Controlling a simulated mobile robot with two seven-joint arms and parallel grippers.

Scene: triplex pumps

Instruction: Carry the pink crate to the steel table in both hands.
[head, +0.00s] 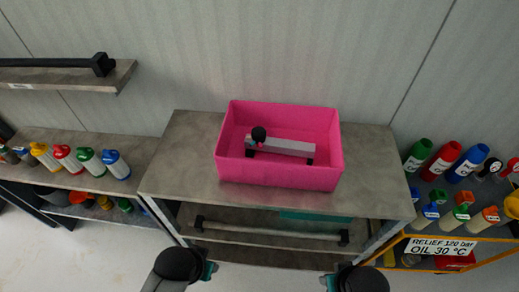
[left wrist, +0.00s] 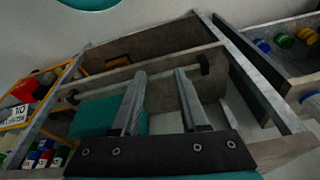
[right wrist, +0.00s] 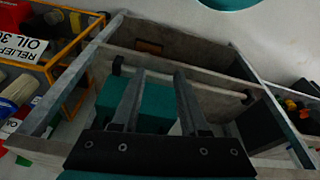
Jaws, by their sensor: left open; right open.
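The pink crate (head: 280,174) sits upright on the grey top of a table-like stand (head: 185,150), near its middle. Inside the crate lies a grey bar (head: 282,146) with dark ends and a black knob. I cannot tell whether this stand is the steel table. My left gripper (head: 210,268) and right gripper (head: 329,281) are in front of the stand at the bottom of the head view, apart from the crate. Both are open and empty. The left wrist view shows the left fingers (left wrist: 160,75) and the right wrist view the right fingers (right wrist: 160,75); the crate is in neither.
A shelf with coloured bottles (head: 88,160) stands left. An orange-framed rack (head: 440,235) with bottles stands close on the right. A wall shelf (head: 85,75) hangs upper left.

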